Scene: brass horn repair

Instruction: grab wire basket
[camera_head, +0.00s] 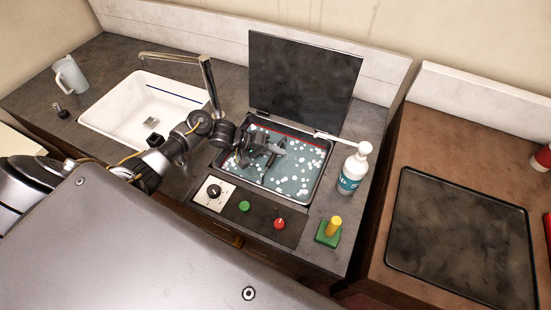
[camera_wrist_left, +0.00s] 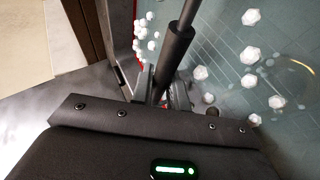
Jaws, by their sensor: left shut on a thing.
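The wire basket sits in the liquid-filled tank (camera_head: 300,165) of the cleaning unit. Its fine wire grid (camera_wrist_left: 225,55) shows faintly through the teal liquid in the left wrist view. A dark handle with a black sleeve (camera_wrist_left: 174,60) rises from it to my jaws. My left gripper (camera_head: 268,151) is over the left part of the tank, shut on the basket's handle. The wrist housing hides most of the fingertips in the left wrist view. White foam bits float on the liquid. My right gripper is not in view.
The unit's dark lid (camera_head: 303,80) stands open behind the tank. A pump bottle (camera_head: 353,172) stands at its right, its spout pointing toward the tank. A white sink (camera_head: 140,108) with a faucet (camera_head: 208,82) is at left. A dark mat (camera_head: 462,240) on the right counter is empty.

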